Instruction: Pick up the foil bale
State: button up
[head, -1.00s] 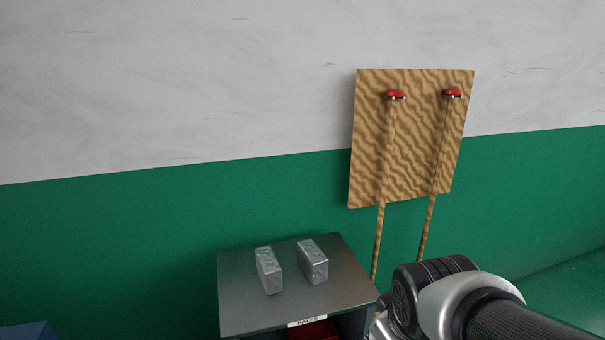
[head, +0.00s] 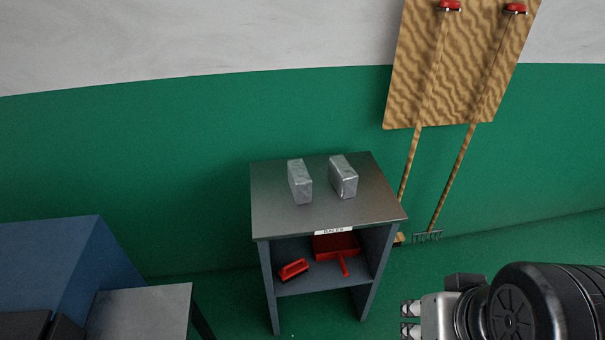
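Two silvery foil bales stand upright on top of a grey cabinet (head: 275,222) with a white label on its front edge. The left bale (head: 300,183) and the right bale (head: 343,177) are apart, with a small gap between them. My gripper (head: 404,320) is at the lower right, in front of the cabinet and to its right, well away from both bales. Its two fingers show apart with a gap between them and nothing in it.
The cabinet's open shelf holds a red dustpan (head: 336,246) and a red brush (head: 294,269). A wooden board (head: 425,75) with two long-handled tools hangs to the right. A blue box (head: 75,255) and a grey surface (head: 145,312) are at the lower left.

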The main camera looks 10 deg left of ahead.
aim_at(300, 182)
jog(key=i+j, duration=0.25)
jog(key=i, duration=0.25)
jog(key=i+j, duration=0.25)
jog(key=i, duration=0.2)
jog(key=i+u, duration=0.1)
jog(key=u, duration=0.3)
jog(key=i+u, duration=0.15)
jog(key=u, duration=0.25)
jog(key=i+u, duration=0.1)
jog(key=u, duration=0.3)
jog(key=i+u, duration=0.15)
jog(key=u, duration=0.25)
